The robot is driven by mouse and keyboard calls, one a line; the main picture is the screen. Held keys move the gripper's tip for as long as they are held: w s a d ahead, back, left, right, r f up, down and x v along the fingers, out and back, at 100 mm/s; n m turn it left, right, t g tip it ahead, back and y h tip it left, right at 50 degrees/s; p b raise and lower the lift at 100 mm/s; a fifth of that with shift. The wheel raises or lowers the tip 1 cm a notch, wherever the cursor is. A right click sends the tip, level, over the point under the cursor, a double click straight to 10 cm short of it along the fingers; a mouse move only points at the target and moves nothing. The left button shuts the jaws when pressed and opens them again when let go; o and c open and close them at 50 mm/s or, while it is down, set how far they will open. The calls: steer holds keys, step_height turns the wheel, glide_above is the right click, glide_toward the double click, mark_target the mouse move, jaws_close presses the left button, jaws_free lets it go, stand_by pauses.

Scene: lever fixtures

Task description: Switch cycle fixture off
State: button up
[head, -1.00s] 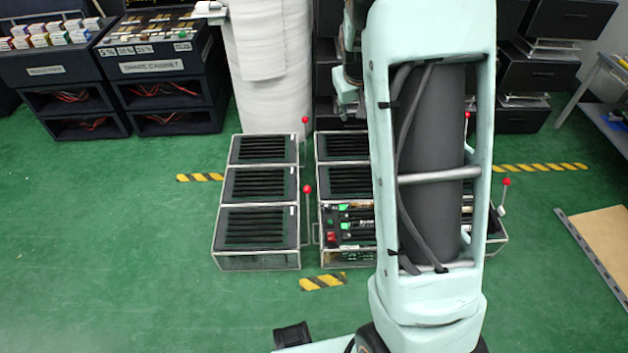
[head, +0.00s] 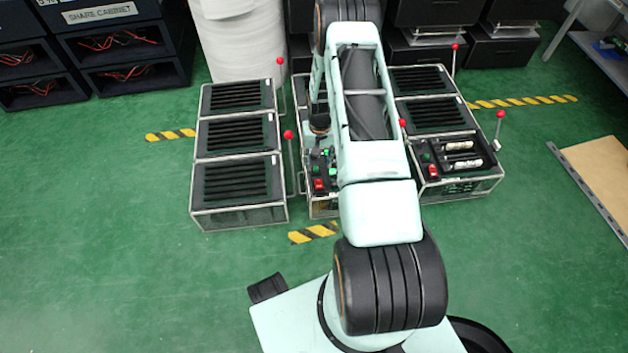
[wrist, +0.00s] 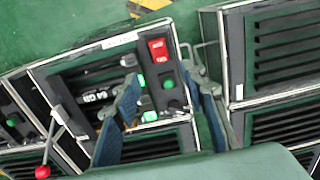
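In the wrist view my gripper (wrist: 161,72) is open, its two fingers apart above the front fixture of the middle column. That fixture has a red switch (wrist: 158,48) and lit green buttons (wrist: 168,84) showing between and near the fingertips. I cannot tell whether the fingers touch the panel. Its lever with a red ball (wrist: 43,172) is at lower left. In the head view the fixture's panel (head: 320,170) shows left of my arm, which hides much of the rest; the lever's red ball (head: 402,123) shows right of it. No label naming the cycle fixture is readable.
A left column of fixtures (head: 238,185) has red-ball levers (head: 289,134) on its right. The right column's front fixture (head: 455,165) has its own panel and lever (head: 500,114). Dark cabinets (head: 120,50) and a white roll (head: 240,40) stand behind. Green floor in front is open.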

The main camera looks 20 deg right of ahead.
mark_target(319, 182)
step_height(319, 182, down, 11)
steer(key=b, duration=0.3)
steer(key=shift+r+b, duration=0.15)
steer(key=shift+b, duration=0.2)
steer(key=shift+c, duration=0.6)
jaws_close()
